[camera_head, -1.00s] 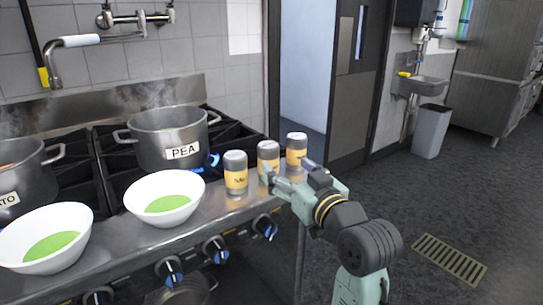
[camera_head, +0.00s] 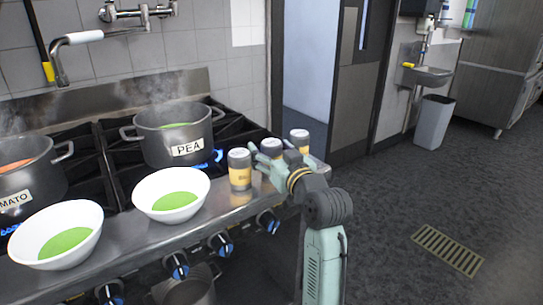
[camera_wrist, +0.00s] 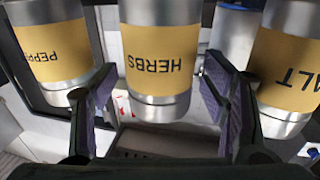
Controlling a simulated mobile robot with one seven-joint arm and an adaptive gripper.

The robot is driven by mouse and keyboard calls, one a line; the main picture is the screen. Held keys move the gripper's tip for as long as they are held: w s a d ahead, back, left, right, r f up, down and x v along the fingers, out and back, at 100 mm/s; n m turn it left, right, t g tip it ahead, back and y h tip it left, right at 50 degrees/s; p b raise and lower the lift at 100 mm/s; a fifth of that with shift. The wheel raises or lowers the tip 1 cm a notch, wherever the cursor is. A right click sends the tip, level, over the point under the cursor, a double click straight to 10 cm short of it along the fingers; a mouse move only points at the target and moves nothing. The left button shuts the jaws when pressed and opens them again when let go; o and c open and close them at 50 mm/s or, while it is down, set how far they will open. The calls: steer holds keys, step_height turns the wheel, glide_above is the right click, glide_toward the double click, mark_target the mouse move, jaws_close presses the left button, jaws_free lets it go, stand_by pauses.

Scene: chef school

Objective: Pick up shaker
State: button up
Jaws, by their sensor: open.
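Three shakers with silver tops and yellow labels stand upright in a row on the stove's front ledge. In the wrist view they appear upside down: one reading HERBS (camera_wrist: 160,52) in the middle, a pepper shaker (camera_wrist: 55,55) at left and one ending in LT (camera_wrist: 290,70) at right. In the head view, the left shaker (camera_head: 240,170), middle shaker (camera_head: 271,146) and right shaker (camera_head: 299,137) stand close together. My gripper (camera_head: 268,162) is open before the middle one. In the wrist view, its fingers (camera_wrist: 158,105) are spread either side of the HERBS shaker, not closed on it.
White bowls of green soup (camera_head: 172,178) (camera_head: 93,222) sit left of the shakers on the ledge. Behind them are a PEA pot (camera_head: 160,147) and a tomato pot (camera_head: 30,190), both steaming. A blue flame (camera_head: 217,156) burns near the shakers. Floor at right (camera_head: 400,210) is open.

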steer(key=shift+c, duration=0.4)
steer(key=c, duration=1.3)
